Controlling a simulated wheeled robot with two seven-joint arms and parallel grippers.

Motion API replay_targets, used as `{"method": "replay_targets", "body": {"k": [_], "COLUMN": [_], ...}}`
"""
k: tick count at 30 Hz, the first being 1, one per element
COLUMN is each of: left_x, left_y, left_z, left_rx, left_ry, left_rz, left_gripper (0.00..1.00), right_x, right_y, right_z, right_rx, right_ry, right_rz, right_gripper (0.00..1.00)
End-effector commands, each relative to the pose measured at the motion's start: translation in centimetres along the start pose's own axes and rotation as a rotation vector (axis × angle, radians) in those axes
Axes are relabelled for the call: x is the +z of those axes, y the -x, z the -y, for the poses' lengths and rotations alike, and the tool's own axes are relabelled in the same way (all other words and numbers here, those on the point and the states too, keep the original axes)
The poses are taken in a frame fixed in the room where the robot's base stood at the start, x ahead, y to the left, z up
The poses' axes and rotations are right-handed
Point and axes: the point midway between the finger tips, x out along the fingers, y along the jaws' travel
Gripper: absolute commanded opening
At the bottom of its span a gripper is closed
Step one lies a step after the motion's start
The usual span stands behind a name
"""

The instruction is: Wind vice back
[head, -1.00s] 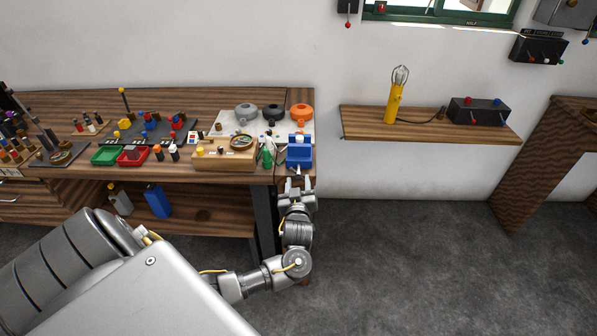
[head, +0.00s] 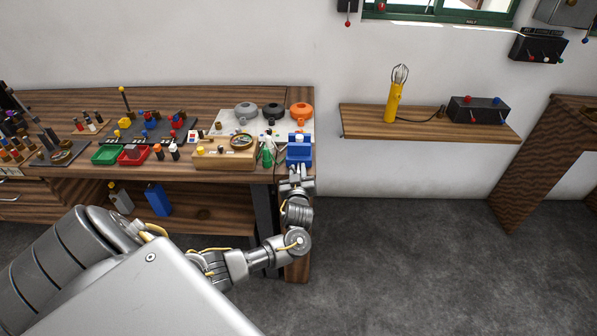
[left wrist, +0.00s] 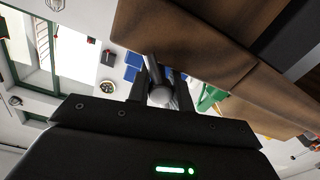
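The blue vice (head: 299,152) stands at the right front corner of the workbench. My left gripper (head: 297,172) is right in front of it, at the bench's front edge. In the left wrist view, the two dark fingers (left wrist: 162,85) stand on either side of a round grey knob, the vice handle's end (left wrist: 160,96). The fingers look closed up against it. Blue parts of the vice (left wrist: 132,66) show beyond the fingertips. The fingers and hand hide most of the handle. My right gripper is in neither view.
A green bottle-like item (head: 266,157) and a wooden box (head: 224,156) stand left of the vice. Grey, black and orange round housings (head: 301,113) sit behind. A wall shelf (head: 430,131) holds a yellow lamp. Floor to the right is clear.

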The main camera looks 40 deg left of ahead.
Motion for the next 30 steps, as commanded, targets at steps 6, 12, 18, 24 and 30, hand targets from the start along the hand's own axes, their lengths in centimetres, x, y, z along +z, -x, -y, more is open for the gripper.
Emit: {"method": "replay_targets", "body": {"k": [6, 12, 18, 24, 30], "left_x": [-0.1, -0.1, -0.1, -0.1, -0.1], "left_y": [0.1, 0.1, 0.0, 0.0, 0.0], "left_z": [0.0, -0.1, 0.0, -0.1, 0.0], "left_rx": [-0.001, -0.001, 0.001, 0.001, 0.001], "left_ry": [-0.036, -0.183, -0.211, -0.21, -0.21], "left_rz": [0.001, -0.003, -0.006, -0.007, -0.006], "left_gripper": [0.0, 0.0, 0.0, 0.29, 0.43], "right_x": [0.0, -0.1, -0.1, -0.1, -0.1], "right_y": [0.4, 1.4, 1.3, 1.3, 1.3], "right_z": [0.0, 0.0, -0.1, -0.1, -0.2], "right_rx": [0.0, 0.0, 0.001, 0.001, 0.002], "right_ry": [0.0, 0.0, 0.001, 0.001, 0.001], "right_rz": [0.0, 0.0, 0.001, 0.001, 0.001], "right_gripper": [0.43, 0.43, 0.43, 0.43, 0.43]}}
